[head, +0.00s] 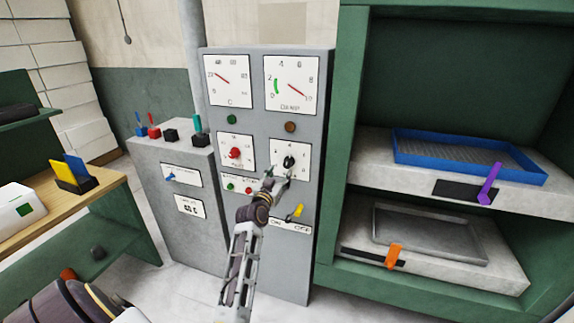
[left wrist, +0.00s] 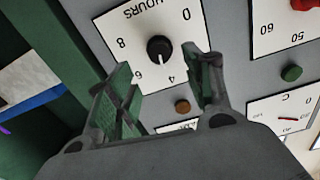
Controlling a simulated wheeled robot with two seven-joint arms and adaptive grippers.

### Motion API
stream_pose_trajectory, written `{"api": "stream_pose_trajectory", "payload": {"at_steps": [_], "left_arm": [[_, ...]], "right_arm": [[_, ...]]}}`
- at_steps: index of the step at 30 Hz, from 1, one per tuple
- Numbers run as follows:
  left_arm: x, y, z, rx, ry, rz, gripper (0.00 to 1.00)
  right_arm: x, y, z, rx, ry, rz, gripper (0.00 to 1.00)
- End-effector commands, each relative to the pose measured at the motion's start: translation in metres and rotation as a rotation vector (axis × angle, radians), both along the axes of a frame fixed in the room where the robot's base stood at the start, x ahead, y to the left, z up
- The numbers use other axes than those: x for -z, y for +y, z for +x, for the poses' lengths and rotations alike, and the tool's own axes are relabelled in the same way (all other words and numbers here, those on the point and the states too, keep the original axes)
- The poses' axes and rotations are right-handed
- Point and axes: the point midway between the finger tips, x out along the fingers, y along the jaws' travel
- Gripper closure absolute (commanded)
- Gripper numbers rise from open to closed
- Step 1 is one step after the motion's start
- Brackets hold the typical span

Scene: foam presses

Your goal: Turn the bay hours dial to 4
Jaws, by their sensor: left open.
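The bay hours dial (head: 278,153) is a white plate with a black knob on the grey panel, at lower right of the panel in the head view. In the left wrist view the plate (left wrist: 113,31) appears upside down, with HOURS, 0, 4, 6 and 8 readable. A light mark on its black knob (left wrist: 158,47) seems to point between 6 and 4. My left gripper (head: 277,174) is just in front of the dial. My right gripper is not in view.
A dial with a red knob (head: 235,153) sits left of the hours dial. Two gauges are above, and a yellow lever (head: 296,212) is below. The green press (head: 344,120) stands close on the right, holding a blue tray (head: 470,158). A grey cabinet (head: 175,215) stands left.

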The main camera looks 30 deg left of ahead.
Motion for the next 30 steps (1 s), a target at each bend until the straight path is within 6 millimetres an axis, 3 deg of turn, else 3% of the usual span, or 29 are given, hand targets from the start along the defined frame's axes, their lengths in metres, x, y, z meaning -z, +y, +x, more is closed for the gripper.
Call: {"api": "stream_pose_trajectory", "payload": {"at_steps": [30], "left_arm": [[0.000, 0.019, 0.081, 0.000, 0.000, -0.001, 0.48]], "right_arm": [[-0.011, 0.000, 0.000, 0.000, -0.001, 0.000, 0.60]]}}
